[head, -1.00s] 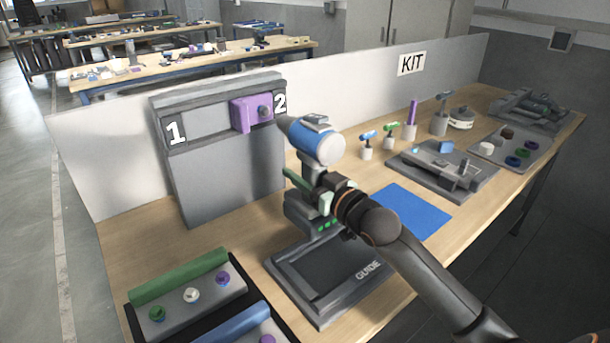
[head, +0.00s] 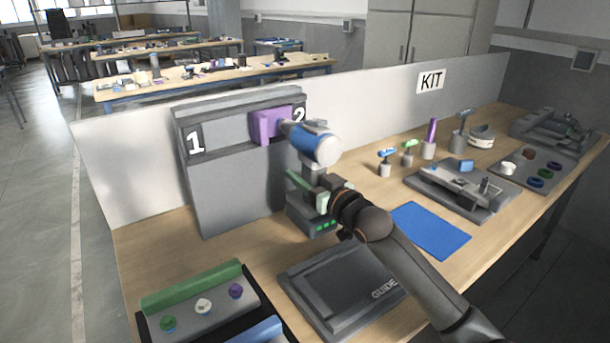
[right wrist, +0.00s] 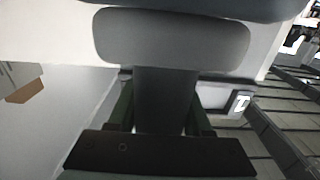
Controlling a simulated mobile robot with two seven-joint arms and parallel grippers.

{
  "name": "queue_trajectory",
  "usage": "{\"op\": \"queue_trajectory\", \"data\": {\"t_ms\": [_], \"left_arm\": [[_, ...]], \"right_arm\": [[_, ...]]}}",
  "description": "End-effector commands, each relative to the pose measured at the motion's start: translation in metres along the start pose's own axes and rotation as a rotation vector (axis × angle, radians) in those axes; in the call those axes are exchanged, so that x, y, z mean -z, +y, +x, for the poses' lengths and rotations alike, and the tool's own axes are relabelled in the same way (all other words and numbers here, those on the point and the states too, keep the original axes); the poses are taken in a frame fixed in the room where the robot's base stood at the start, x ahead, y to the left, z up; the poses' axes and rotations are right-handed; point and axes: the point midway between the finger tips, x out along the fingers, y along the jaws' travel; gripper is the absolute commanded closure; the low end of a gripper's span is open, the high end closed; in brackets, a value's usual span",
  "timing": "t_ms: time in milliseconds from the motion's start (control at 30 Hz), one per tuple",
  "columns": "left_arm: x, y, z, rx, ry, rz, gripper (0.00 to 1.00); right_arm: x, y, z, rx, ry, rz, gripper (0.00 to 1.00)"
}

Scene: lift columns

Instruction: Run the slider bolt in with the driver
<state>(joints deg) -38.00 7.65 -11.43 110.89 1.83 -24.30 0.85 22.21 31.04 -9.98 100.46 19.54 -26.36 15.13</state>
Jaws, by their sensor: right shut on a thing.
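A purple slider block (head: 265,125) sits on the rail of the upright grey panel (head: 243,185), just left of the "2" mark. My right gripper (head: 312,190) has green fingers and is shut on the handle of the blue and grey driver (head: 318,147). The driver's nose points left and overlaps the right side of the slider. The bolt is hidden behind the nose, so I cannot tell whether they touch. The right wrist view shows the green fingers on both sides of the grey driver handle (right wrist: 165,100). My left gripper is out of view.
The GUIDE tray (head: 345,290) lies below my right arm. A blue mat (head: 430,230) and a grey fixture (head: 460,190) are to the right. Several small tools stand behind. A tray with knobs (head: 205,307) is at the front left. A low wall (head: 375,115) runs behind.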

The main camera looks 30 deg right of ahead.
Motion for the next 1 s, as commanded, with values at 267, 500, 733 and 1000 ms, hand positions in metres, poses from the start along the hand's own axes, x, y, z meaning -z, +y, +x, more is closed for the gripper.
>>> {"op": "queue_trajectory", "data": {"t_ms": [267,500,733,1000], "left_arm": [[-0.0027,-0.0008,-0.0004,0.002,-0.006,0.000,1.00],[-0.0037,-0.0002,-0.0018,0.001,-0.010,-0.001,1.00],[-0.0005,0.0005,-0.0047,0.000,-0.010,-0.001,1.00],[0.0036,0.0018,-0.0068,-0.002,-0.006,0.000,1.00]], "right_arm": [[0.0052,0.0002,-0.0003,0.000,0.012,-0.001,1.00],[0.0056,0.0002,-0.0003,0.000,0.011,-0.001,1.00],[0.0063,0.0001,-0.0003,0.000,0.011,-0.001,1.00],[0.0058,-0.0001,-0.0003,0.000,0.011,-0.001,1.00]]}}
